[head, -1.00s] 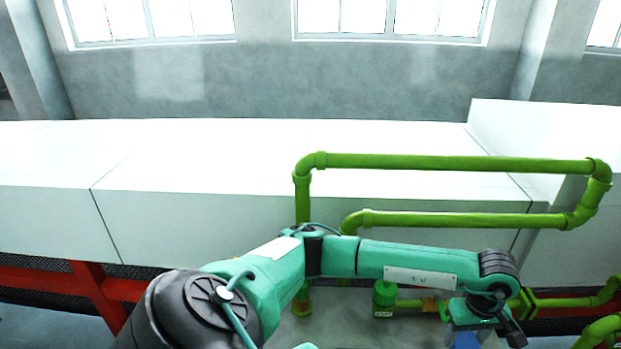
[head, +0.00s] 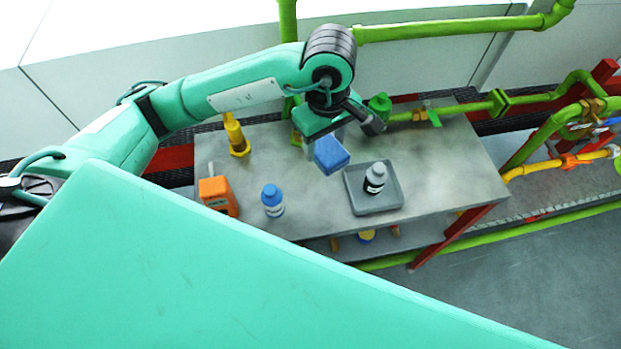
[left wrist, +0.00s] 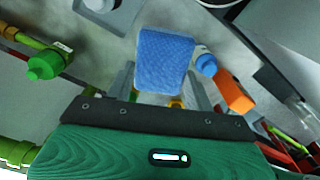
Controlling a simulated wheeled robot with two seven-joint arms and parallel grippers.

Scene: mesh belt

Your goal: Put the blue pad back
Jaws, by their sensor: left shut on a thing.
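The blue pad (head: 331,155) is held by my left gripper (head: 326,140) above the grey table, in the head view. The pad also shows in the left wrist view (left wrist: 165,60), between the two grey fingers, with its broad face toward the camera. My left gripper is shut on it. In the head view the pad is to the left of the grey tray (head: 394,203) and appears raised off the table. My right gripper is not in view.
A white bottle with a dark label (head: 375,178) stands in the tray. A blue-capped bottle (head: 273,201), an orange device (head: 218,195) and a yellow fitting (head: 236,137) stand on the left of the table (head: 455,165). Green pipes (head: 450,29) run behind it. The table's right part is clear.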

